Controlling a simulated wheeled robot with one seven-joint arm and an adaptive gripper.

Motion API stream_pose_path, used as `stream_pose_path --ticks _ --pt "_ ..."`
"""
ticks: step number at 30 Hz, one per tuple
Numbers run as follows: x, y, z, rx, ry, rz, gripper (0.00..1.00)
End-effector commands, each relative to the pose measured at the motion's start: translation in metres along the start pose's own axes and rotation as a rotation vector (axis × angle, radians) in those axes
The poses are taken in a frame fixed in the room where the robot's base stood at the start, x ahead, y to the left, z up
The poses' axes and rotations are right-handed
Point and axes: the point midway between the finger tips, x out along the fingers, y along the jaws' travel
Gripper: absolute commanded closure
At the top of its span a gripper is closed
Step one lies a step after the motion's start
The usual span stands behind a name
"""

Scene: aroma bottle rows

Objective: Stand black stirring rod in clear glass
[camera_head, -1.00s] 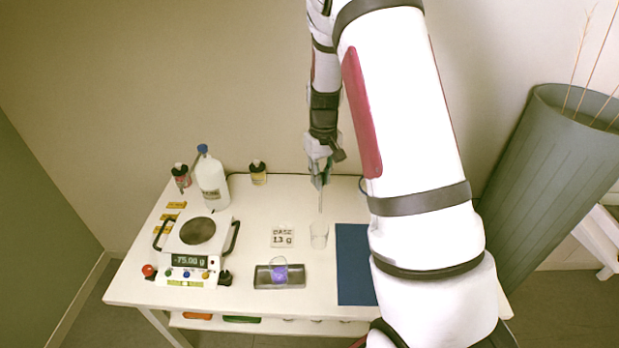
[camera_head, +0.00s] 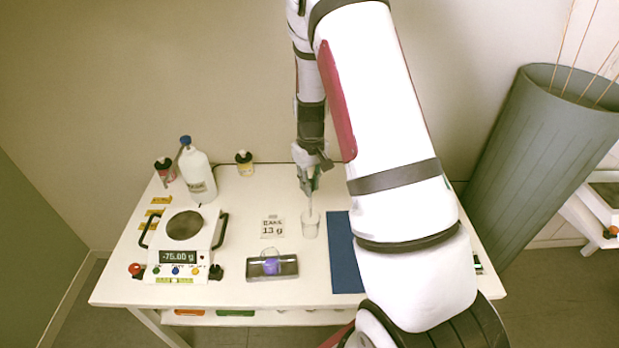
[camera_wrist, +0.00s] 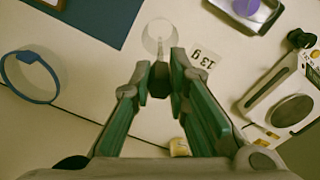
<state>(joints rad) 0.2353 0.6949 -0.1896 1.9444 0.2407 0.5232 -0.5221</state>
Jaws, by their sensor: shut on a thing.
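The clear glass (camera_head: 310,226) stands upright on the white table, left of the blue mat; it also shows in the wrist view (camera_wrist: 158,34). My gripper (camera_head: 309,188) is right above it, pointing down. In the wrist view my gripper (camera_wrist: 160,72) is shut on the stirring rod (camera_wrist: 160,82), a dark shape between the fingertips. In the head view a thin, pale-looking length of the rod (camera_head: 310,208) hangs roughly upright below the fingers, its lower end at the glass's mouth. How deep it reaches inside is unclear.
A label card (camera_head: 272,228) and a dark tray (camera_head: 290,267) holding a purple-banded vessel lie left of the glass. A scale (camera_head: 160,243) and white bottle (camera_head: 197,175) stand further left. The blue mat (camera_head: 343,255) is at right. A blue ring (camera_wrist: 50,97) shows in the wrist view.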

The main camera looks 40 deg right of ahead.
Motion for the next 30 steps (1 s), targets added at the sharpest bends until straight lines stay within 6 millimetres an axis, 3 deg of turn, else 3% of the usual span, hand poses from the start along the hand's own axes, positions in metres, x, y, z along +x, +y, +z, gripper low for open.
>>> stream_pose_path --ticks 30 --pt "0.070 0.000 0.000 0.000 -0.001 -0.001 1.00"
